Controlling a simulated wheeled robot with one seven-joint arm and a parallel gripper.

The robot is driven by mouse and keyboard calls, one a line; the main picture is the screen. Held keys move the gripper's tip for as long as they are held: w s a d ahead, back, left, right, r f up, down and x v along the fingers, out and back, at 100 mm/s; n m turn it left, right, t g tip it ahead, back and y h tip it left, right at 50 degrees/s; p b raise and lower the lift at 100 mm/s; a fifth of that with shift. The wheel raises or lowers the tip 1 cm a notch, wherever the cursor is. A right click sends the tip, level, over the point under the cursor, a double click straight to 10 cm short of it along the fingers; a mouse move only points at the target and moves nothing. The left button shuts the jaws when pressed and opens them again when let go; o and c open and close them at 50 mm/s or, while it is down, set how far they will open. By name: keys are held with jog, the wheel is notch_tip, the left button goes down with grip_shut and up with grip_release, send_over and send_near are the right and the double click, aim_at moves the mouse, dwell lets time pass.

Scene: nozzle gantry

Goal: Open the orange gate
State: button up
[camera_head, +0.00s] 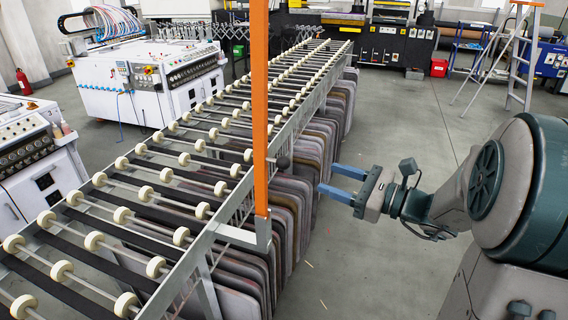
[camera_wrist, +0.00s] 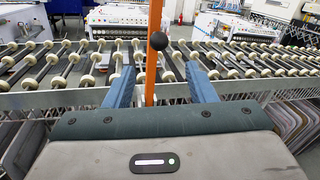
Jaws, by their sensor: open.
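The orange gate (camera_head: 260,110) is a tall orange bar rising at the near side of the roller conveyor, with a grey bracket at its foot. A dark round knob (camera_head: 283,161) sticks out from it toward my gripper. My gripper (camera_head: 327,178) has two blue fingers, open and empty, to the right of the knob and apart from it. In the wrist view, the orange gate (camera_wrist: 150,80) and the black knob (camera_wrist: 158,41) show ahead, the bar seen between the spread fingers and the knob just above the fingertips' level. The gate's top is out of the head view.
The roller conveyor (camera_head: 215,233) with cream wheels runs diagonally, with grey rounded panels (camera_head: 240,270) hanging beneath its near side. White machines stand behind it. A stepladder (camera_head: 520,60) stands at the back right.

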aim_at(284, 162)
jog(key=p+x, duration=0.2)
jog(key=x, duration=1.1)
jog(key=shift+a, duration=0.15)
jog(key=shift+s, duration=0.1)
grip_shut()
